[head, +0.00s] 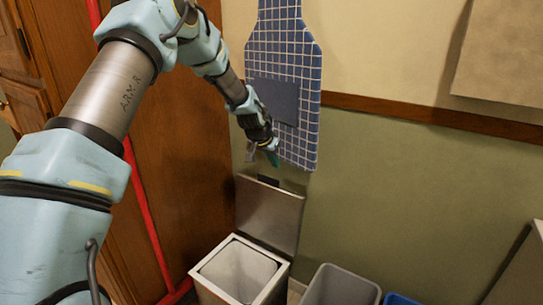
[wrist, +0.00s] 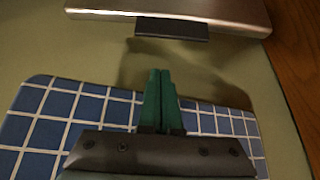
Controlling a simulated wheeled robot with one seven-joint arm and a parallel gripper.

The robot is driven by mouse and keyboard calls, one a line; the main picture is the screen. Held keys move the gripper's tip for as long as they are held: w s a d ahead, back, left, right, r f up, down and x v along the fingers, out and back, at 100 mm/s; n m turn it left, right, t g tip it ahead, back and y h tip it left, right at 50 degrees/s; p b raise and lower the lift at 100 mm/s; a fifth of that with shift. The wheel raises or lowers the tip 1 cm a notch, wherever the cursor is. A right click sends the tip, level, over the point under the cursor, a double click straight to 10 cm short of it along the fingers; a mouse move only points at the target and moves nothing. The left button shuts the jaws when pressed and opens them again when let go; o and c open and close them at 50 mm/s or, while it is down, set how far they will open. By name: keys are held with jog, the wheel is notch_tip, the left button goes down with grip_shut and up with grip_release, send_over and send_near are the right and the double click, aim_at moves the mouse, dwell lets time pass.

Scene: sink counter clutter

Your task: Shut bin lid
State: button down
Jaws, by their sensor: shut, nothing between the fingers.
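The bin (head: 207,285) stands on the floor against the wall, low in the head view. Its metal lid (head: 268,212) is raised, tilted up at the wall side, and a dark tab (head: 268,180) sticks up from its top edge. In the wrist view the lid's edge (wrist: 190,10) and the dark tab (wrist: 172,29) show at the top. My gripper (head: 272,158) is above the lid's top edge, by the wall. Its green fingers (wrist: 160,95) are together, empty, and point toward the tab with a gap between.
A blue checked apron (head: 300,60) hangs on the wall right behind my gripper. A grey open bin (head: 340,287) and a blue one (head: 400,300) stand to the right. A red pole (head: 145,205) and wooden cabinet (head: 190,150) are on the left.

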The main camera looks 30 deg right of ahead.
aim_at(271, 184)
jog(key=shift+s+a+f+p, duration=0.1)
jog(key=shift+a+f+p, duration=0.15)
jog(key=shift+f, duration=0.35)
jog(key=shift+s+a+f+p, duration=0.1)
jog(key=shift+a+f+p, duration=0.1)
jog(key=shift+f+p, duration=0.3)
jog(key=shift+s+a+f+p, duration=0.1)
jog(key=shift+a+f+p, duration=0.1)
jog(key=shift+f, duration=0.45)
jog(key=shift+a, duration=0.1)
jog(key=shift+a, duration=0.1)
